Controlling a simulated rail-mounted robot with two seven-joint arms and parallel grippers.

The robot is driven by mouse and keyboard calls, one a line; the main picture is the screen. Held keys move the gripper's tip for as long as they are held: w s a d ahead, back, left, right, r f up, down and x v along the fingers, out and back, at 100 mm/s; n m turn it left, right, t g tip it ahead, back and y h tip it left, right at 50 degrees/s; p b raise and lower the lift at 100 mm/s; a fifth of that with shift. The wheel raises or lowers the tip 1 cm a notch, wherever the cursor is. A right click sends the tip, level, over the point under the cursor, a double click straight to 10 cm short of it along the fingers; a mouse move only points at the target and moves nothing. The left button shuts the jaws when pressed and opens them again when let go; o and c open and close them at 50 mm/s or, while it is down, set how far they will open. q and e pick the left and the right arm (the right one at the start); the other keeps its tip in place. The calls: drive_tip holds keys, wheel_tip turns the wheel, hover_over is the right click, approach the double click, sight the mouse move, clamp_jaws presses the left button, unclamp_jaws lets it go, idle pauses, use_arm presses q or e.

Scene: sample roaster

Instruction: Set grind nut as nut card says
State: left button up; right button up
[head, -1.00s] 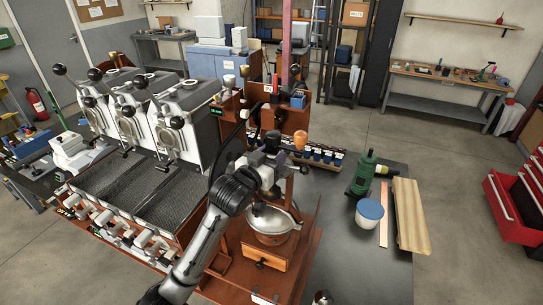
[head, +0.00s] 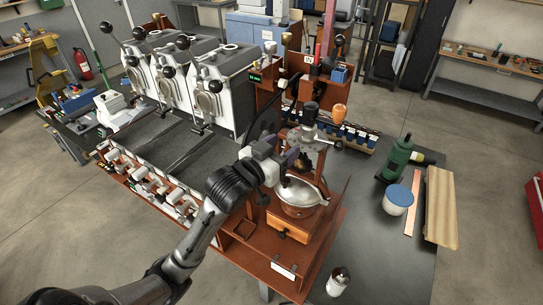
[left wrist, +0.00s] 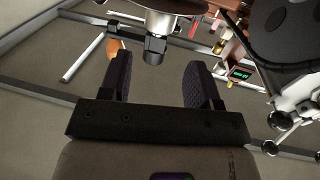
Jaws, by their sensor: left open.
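The hand grinder stands on a wooden base, with a silver bowl (head: 299,191) above a wooden drawer box (head: 289,227). Its dark and grey upper part (head: 309,117) rises behind the bowl. My left gripper (head: 286,160) is beside this upper part, above the bowl's left rim. In the left wrist view its two dark fingers (left wrist: 157,78) are open and empty. A dark faceted nut-like piece (left wrist: 154,49) under a silver cylinder shows between and beyond the fingertips, with no visible contact. A white card (head: 283,270) is on the front of the wooden base; its writing is unreadable.
Three roaster units (head: 215,90) stand to the left. A row of small dark containers (head: 350,137) and an orange knob (head: 340,111) are behind the grinder. A green bottle-like tool (head: 397,157), blue-lidded tub (head: 398,199) and wooden board (head: 440,208) lie right. Grey tabletop is free between.

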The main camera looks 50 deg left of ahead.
use_arm(q)
drive_tip(key=s, duration=0.3)
drive_tip(key=shift+s+d, duration=0.2)
drive_tip(key=shift+s, duration=0.15)
idle(0.4)
